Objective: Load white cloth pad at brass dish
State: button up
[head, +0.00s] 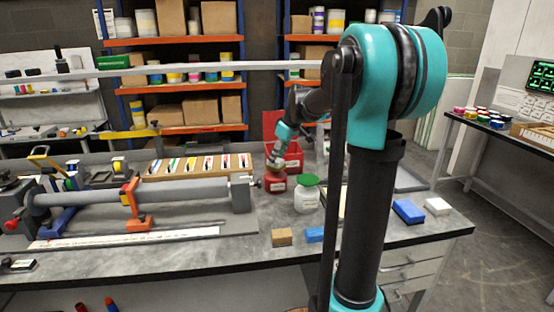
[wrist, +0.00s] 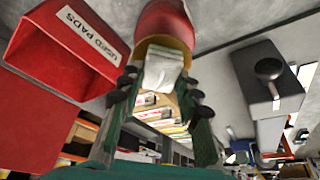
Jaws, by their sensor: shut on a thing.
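The white cloth pad (wrist: 163,68) is between the two dark fingers of my gripper (wrist: 158,92) in the wrist view, and the gripper is shut on it. The brass dish (wrist: 178,44) shows as a yellowish rim on a red can, right behind the pad. The pad overlaps the dish in this view; I cannot tell whether they touch. In the head view my gripper (head: 275,162) is just above the red can (head: 275,182), and it hides the dish. The pad is too small to make out there.
A red bin marked USED PADS (wrist: 60,45) is close beside my gripper; it stands behind the can in the head view (head: 293,158). A white jar with a green lid (head: 307,197) is to the can's right. A clamped grey tube (head: 180,192) lies left.

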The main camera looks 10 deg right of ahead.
jog(key=shift+r, duration=3.15)
